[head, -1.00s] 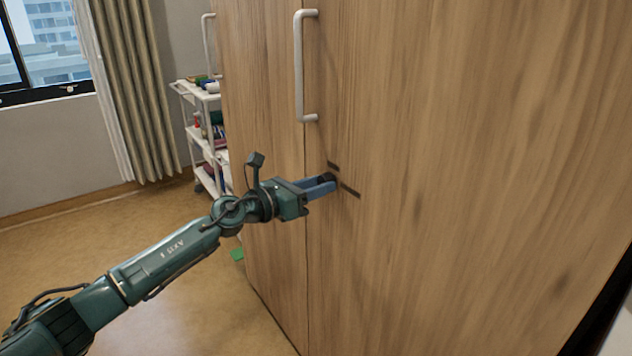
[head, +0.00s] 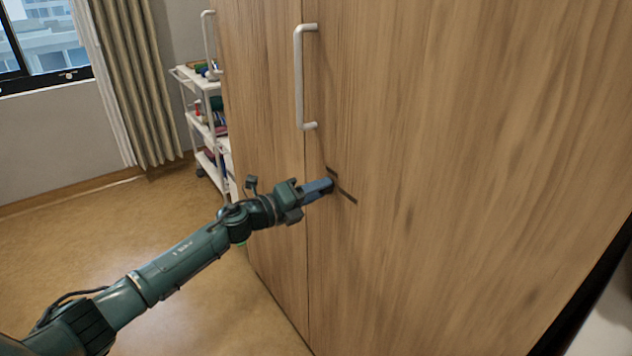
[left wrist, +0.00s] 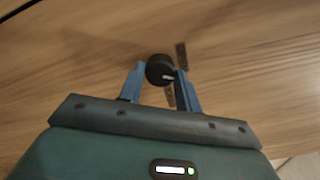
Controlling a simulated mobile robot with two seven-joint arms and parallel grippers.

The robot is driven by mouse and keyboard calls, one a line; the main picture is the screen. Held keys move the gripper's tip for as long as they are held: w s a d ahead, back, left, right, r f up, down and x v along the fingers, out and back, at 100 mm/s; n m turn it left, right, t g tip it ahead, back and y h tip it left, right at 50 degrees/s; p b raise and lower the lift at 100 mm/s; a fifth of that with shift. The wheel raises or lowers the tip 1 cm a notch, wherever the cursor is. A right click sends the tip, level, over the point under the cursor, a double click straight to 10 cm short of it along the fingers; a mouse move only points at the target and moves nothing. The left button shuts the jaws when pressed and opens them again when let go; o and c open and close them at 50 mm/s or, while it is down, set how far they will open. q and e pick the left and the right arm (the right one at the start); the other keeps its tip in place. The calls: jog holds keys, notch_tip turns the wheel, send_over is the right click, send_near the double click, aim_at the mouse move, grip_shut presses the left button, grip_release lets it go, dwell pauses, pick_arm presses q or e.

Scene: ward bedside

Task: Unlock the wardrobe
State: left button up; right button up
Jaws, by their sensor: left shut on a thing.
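The wardrobe (head: 450,130) is a tall wood-grain cabinet with its doors closed. My left gripper (head: 328,185) is at the door front, below the near handle. In the left wrist view, its blue fingers (left wrist: 160,80) stand on either side of the knob and are shut on it. In the head view the fingers mostly hide the knob. Two short dark marks (head: 346,196) show on the door beside it. My right gripper is not in view.
A white trolley (head: 196,120) with several items stands beyond the wardrobe. The floor (head: 120,230) at left is clear.

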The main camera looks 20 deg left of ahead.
pick_arm(q)
jog(key=shift+r+n+p, duration=0.1)
jog(key=shift+n+p, duration=1.65)
jog(key=shift+n, duration=1.05)
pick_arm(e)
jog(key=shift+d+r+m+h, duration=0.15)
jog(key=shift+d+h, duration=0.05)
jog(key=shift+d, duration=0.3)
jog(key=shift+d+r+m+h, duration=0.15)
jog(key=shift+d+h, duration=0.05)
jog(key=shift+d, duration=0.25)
pick_arm(q)
jog(key=o, duration=1)
jog(key=shift+c, duration=0.2)
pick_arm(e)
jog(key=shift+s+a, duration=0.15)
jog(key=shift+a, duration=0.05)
